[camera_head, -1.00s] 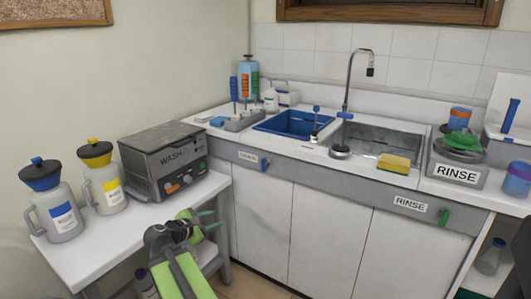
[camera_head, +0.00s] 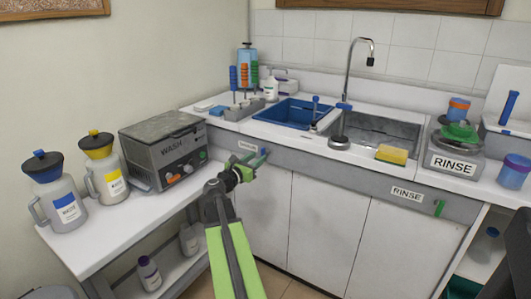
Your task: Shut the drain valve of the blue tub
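The blue tub (camera_head: 291,114) is set into the counter, left of the metal sink. Its small blue drain valve handle (camera_head: 264,152) shows on the grey front panel below it, beside a white label. My green gripper (camera_head: 258,163) is at this handle, its fingertips overlapping the handle in the picture. The fingers partly hide the handle, so its angle is unclear. I cannot tell whether the fingers touch it or how far apart they are.
A second, green valve handle (camera_head: 439,208) is beside the RINSE label at right.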

